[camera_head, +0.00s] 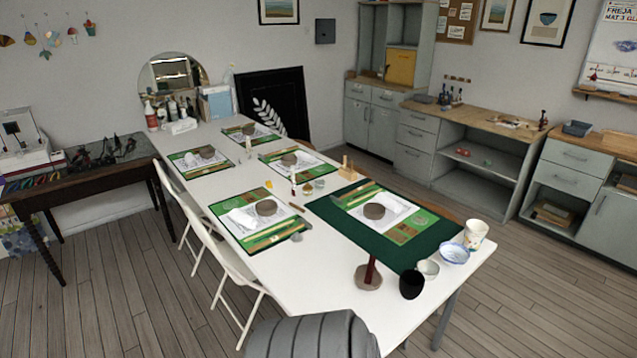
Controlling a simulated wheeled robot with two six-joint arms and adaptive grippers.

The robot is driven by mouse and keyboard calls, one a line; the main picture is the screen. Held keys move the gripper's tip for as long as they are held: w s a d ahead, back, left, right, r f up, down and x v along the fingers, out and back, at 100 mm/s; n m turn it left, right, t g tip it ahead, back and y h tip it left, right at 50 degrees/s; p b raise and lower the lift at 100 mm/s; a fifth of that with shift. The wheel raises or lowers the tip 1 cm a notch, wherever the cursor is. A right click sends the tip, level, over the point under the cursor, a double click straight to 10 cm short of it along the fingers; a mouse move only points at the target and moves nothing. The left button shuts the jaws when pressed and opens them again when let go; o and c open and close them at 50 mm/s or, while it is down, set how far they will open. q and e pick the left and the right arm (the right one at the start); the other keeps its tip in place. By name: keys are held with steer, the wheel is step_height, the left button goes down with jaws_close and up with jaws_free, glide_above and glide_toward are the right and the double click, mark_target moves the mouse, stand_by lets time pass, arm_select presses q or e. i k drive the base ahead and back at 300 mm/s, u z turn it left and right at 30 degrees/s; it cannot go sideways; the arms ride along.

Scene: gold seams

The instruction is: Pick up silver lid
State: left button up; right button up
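I cannot clearly make out a silver lid. A small grey round item (296,237) lies at the front right corner of the near-left green mat (232,228) on the white table (318,270). It may be the lid, but it is too small to tell. Neither of my grippers is in view.
On the table's right end are a dark green mat (345,227), a dark red upright on a round base (370,274), a black cup (411,284), bowls (454,253) and a patterned cup (475,234). White chairs (225,250) line the left side. A grey ribbed backrest (312,337) stands in front.

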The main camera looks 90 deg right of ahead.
mark_target(297, 238)
steer(key=z, duration=0.7)
steer(key=i, duration=2.6)
steer(key=z, duration=3)
steer(key=i, duration=0.15)
